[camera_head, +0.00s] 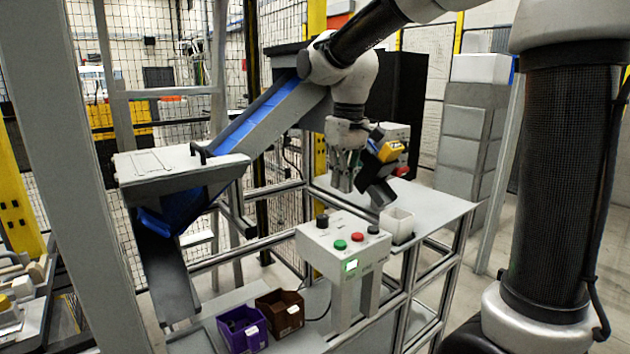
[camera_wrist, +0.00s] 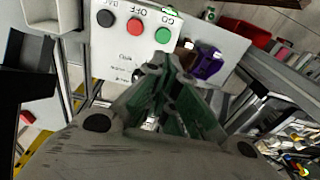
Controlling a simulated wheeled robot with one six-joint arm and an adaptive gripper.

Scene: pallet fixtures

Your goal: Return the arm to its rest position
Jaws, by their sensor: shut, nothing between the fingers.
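My gripper (camera_head: 344,180) hangs from my bent arm, fingers pointing down, above and behind the button box in the head view. In the wrist view my gripper (camera_wrist: 172,66) has its green-lined fingers converging at the tips, shut and empty. The button box (camera_head: 318,236) has a black, a red and a green button on its top. It also shows in the wrist view (camera_wrist: 128,58), beyond the fingertips. No contact between the fingers and the box can be made out.
A blue-lined chute (camera_head: 270,112) slopes down to the left. A purple bin (camera_head: 240,330) and a brown bin (camera_head: 281,313) sit low in front. A white cup (camera_head: 397,224) stands on the table (camera_head: 440,205), with a dark and yellow device (camera_head: 380,165) near my gripper. Metal frame posts surround the station.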

